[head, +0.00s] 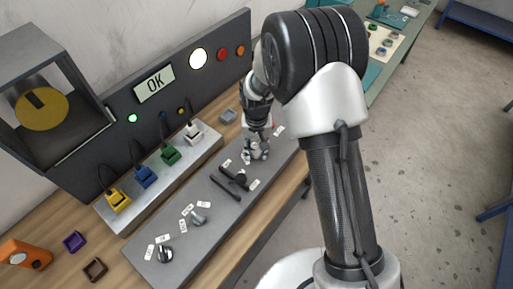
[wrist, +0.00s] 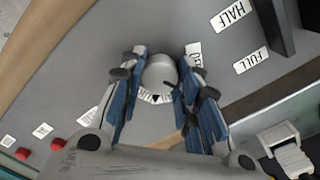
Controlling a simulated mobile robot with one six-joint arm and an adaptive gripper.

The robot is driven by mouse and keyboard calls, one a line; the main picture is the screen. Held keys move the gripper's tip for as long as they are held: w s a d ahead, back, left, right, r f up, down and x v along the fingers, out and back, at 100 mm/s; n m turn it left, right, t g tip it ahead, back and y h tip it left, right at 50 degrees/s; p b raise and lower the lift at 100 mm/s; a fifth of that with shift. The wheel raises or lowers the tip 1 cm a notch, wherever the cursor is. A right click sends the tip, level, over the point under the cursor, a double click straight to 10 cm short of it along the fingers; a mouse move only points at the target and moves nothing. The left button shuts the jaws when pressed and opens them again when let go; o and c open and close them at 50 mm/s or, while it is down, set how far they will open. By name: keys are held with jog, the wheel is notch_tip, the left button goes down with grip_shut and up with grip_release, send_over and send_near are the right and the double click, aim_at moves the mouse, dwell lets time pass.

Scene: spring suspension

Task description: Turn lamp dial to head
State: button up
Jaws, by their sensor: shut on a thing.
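A round silver-grey knob, the lamp dial (wrist: 160,74), stands on the grey panel in the wrist view. My gripper (wrist: 160,85) has its two blue-padded fingers on either side of the knob and is shut on it. White labels lie around the knob: one at its upper right (wrist: 193,54), one just below it (wrist: 155,97), and one at the lower left (wrist: 88,115). The fingers partly hide them. A small dark pointer mark shows over the label below the knob. In the head view my gripper (head: 256,148) is down at the panel's far end.
A black lever (head: 232,178) with HALF (wrist: 231,15) and FULL (wrist: 251,60) labels stands beside the dial. Nearer along the panel (head: 215,190) are a silver switch (head: 197,216) and a black knob (head: 165,254). Coloured plugs (head: 145,177) stand behind. A screen (head: 153,84) reads OK.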

aim_at(256, 150)
dwell(0.3)
jog(key=o, duration=1.1)
jog(key=shift+c, duration=0.2)
notch_tip(256, 150, up, 12)
dwell(0.4)
